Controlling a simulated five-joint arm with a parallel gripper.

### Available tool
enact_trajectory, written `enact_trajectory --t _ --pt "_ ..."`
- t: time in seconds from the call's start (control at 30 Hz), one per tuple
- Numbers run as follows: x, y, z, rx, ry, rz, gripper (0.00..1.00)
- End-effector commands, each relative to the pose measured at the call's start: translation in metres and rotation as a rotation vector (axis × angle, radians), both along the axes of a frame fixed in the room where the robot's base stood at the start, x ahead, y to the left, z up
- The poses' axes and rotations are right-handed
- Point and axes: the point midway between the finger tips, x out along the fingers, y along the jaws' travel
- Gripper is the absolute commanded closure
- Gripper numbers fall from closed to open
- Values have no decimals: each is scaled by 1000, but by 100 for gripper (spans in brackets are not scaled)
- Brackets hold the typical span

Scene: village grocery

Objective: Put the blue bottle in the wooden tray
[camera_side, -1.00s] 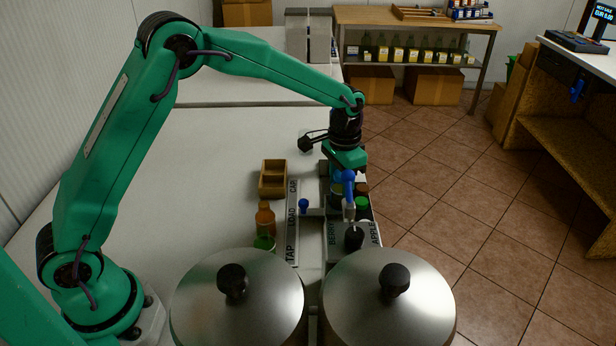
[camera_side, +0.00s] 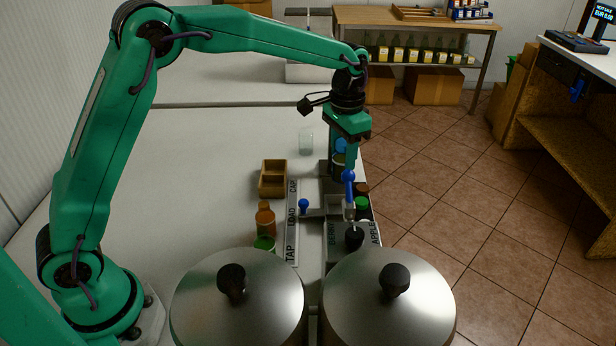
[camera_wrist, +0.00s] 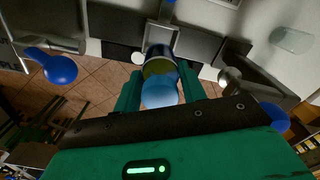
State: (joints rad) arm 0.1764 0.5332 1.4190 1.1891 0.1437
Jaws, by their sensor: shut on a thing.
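My gripper (camera_side: 345,148) is shut on the blue bottle (camera_side: 339,160), a dark bottle with a blue cap. It holds the bottle upright above the metal station beside the wooden tray. In the wrist view the bottle's blue cap (camera_wrist: 159,90) sits between the two green fingers. The wooden tray (camera_side: 264,190) is a small box with a divider on the white counter, left of the gripper. Its compartments look empty.
An orange bottle (camera_side: 265,220) and a green-capped one (camera_side: 264,243) stand in front of the tray. Two steel pots (camera_side: 240,300) fill the front. A clear glass (camera_side: 306,142) stands behind the tray.

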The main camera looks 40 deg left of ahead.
Motion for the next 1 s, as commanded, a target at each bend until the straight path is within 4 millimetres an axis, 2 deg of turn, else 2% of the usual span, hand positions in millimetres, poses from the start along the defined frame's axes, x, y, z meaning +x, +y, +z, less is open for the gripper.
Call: enact_trajectory --t 0.27,0.47,0.67,1.0 --pt "0 1 0 0 -1 4 86" --pt "-1 16 -3 0 1 78 86" --pt "-4 55 -9 0 0 285 86" --pt "-25 144 -27 0 1 797 86"
